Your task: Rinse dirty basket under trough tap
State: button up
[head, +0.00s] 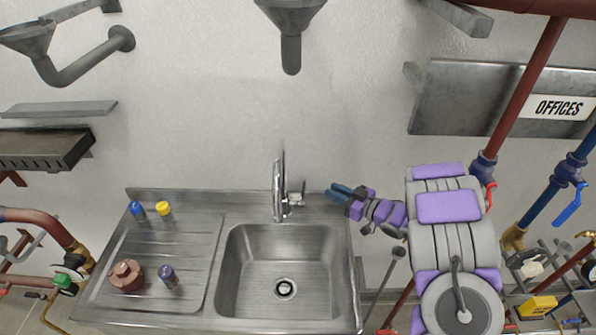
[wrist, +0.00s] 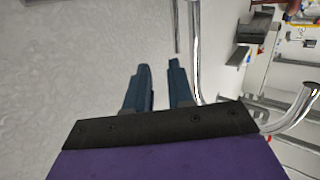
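The chrome tap (head: 279,190) stands at the back of the steel sink (head: 240,300), with its small lever on the right side. My gripper (head: 334,190) is to the right of the tap, near the sink's back right corner, pointing left. In the wrist view its two blue fingers (wrist: 160,66) are apart with nothing between them, and the tap's chrome pipe (wrist: 194,45) is just right of them. A reddish-brown round part (head: 127,276) sits on the drainboard at the left; I cannot tell if it is the basket. The sink bowl looks empty around its drain.
On the drainboard (head: 195,235) stand small blue-topped (head: 136,209) and yellow-topped (head: 163,209) items and a dark cylinder (head: 168,276). Pipes with valves (head: 70,275) flank the sink on both sides. A funnel drain (head: 290,30) hangs on the wall above the tap.

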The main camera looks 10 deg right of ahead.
jog(key=w+a, duration=0.2)
jog(key=a, duration=0.1)
jog(key=w+a+y+b, duration=0.1)
jog(key=w+a, duration=0.2)
jog(key=w+a+y, duration=0.1)
jog(key=w+a, duration=0.1)
jog(key=a, duration=0.1)
jog(key=shift+w+a+r+b, duration=0.2)
jog(key=shift+a+b, duration=0.2)
grip_shut()
dwell(0.4)
